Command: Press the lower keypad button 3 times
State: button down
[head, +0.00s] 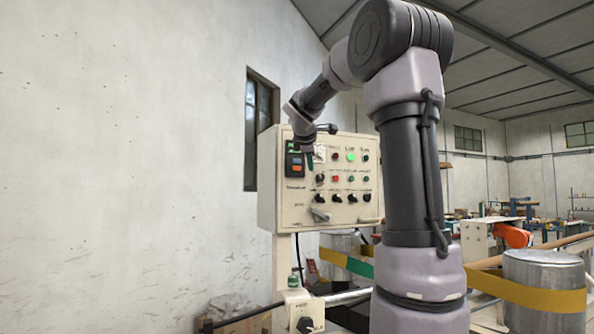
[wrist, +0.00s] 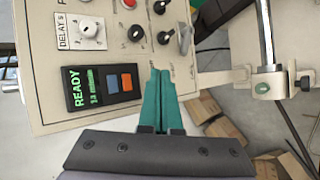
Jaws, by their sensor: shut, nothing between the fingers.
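The keypad (wrist: 102,88) is a dark unit on the cream control box, with a lit green display reading READY. It has a blue button (wrist: 113,85) and an orange button (wrist: 127,82); the orange one is farther from the display text and is the lower one. In the head view the keypad (head: 295,167) is at the panel's upper left. My gripper (wrist: 160,72) has green fingers shut together and empty. In the wrist view its tips are just right of the keypad, beside the orange button. I cannot tell whether they touch the panel. In the head view my gripper (head: 310,163) is in front of the panel.
Several knobs and lamps, including a lit green lamp (head: 351,156), cover the control box (head: 268,205). A lever handle (head: 320,215) projects at its lower edge. A horizontal metal bar (wrist: 265,35) and cardboard boxes (wrist: 225,130) lie beyond in the wrist view.

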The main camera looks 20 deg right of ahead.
jog(key=shift+w+a, duration=0.15)
jog(key=shift+w, duration=4.05)
jog(key=shift+w, duration=0.4)
jog(key=shift+w, duration=0.45)
jog(key=shift+s, duration=0.85)
jog(key=shift+s, duration=2.5)
